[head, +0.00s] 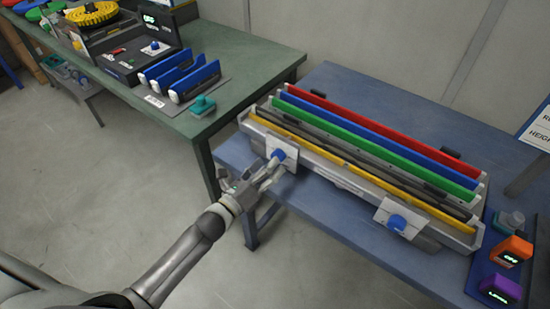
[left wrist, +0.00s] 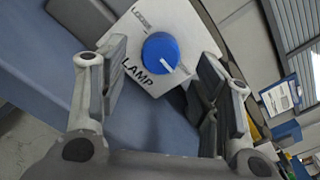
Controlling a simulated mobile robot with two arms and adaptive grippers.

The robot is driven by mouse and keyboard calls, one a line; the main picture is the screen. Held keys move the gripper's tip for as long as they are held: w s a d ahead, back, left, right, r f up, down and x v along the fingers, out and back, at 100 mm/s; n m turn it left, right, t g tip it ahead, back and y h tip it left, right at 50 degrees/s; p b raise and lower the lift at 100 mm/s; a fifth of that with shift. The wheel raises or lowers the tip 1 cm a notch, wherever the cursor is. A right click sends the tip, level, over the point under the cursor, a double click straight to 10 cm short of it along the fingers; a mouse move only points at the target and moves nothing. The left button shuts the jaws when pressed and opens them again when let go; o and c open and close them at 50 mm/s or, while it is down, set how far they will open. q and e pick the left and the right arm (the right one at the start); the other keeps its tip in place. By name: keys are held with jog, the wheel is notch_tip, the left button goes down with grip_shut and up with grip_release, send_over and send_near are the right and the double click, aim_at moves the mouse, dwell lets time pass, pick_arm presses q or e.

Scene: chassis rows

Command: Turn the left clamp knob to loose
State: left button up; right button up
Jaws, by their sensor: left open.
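The left clamp knob (head: 278,154) is a blue round knob on a pale plate (head: 289,163) at the left front of the chassis. In the left wrist view the knob (left wrist: 160,52) has a white pointer line running from its middle to the lower right. The plate (left wrist: 140,22) carries the words "LOOSE" and "CLAMP", partly cut off or hidden. My left gripper (head: 268,170) is open, with its fingers on either side of the knob in the wrist view; I cannot tell whether they touch it. My right gripper is not in view.
The chassis (head: 462,238) holds red, blue, green, dark and yellow bars on a blue table (head: 330,212). A second blue knob (head: 397,222) sits at its right front. Orange (head: 511,251) and purple (head: 501,290) devices stand at the right. A green table (head: 240,58) is behind left.

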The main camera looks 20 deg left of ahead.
aim_at(282, 156)
pick_arm(q)
jog(key=shift+x, duration=1.95)
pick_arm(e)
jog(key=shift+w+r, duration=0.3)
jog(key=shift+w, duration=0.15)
pick_arm(q)
jog(key=shift+s, duration=0.1)
jog(key=c, duration=1)
jog(key=shift+c, duration=0.2)
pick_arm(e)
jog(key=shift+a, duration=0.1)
